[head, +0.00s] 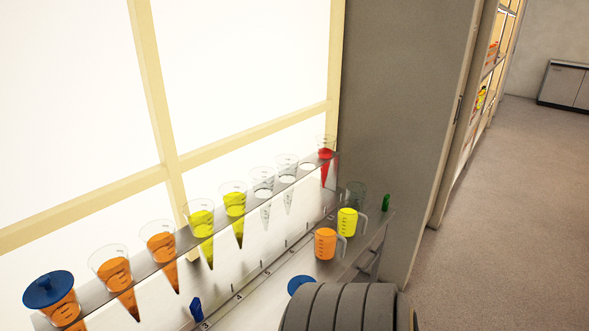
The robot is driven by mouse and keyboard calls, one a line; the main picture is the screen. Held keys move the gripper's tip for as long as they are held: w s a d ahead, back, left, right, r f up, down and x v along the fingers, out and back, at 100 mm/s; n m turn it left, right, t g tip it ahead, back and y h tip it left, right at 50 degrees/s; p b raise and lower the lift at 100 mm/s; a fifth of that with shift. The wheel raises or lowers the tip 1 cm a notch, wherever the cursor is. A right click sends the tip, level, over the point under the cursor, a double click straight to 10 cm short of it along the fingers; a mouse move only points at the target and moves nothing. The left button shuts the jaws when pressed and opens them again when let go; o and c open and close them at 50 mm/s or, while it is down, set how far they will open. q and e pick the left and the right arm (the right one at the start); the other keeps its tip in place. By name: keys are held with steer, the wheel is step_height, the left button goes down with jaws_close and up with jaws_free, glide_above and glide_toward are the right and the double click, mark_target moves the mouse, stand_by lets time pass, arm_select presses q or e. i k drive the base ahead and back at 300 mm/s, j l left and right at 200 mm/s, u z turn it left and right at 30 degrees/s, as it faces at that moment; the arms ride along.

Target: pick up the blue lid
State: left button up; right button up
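A round blue lid (48,289) with a raised knob sits on top of the leftmost cone, which holds orange juice, at the lower left. A second flat blue round piece (300,284) lies on the lower shelf at the bottom middle. A dark ribbed shape in front hides part of it, so I cannot tell if it is also a lid. A small upright blue piece (196,308) stands on the lower shelf further left. Neither of my grippers shows in the head view.
A grey rack (143,268) holds a row of clear cones, some with orange, yellow or red juice, some empty. An orange cup (325,244) and a yellow cup (347,222) stand on the lower shelf (258,297). A grey wall (400,120) borders the shelf; open floor (510,220) lies right.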

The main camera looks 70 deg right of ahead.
mark_target(296, 282)
steer(key=z, duration=2.4)
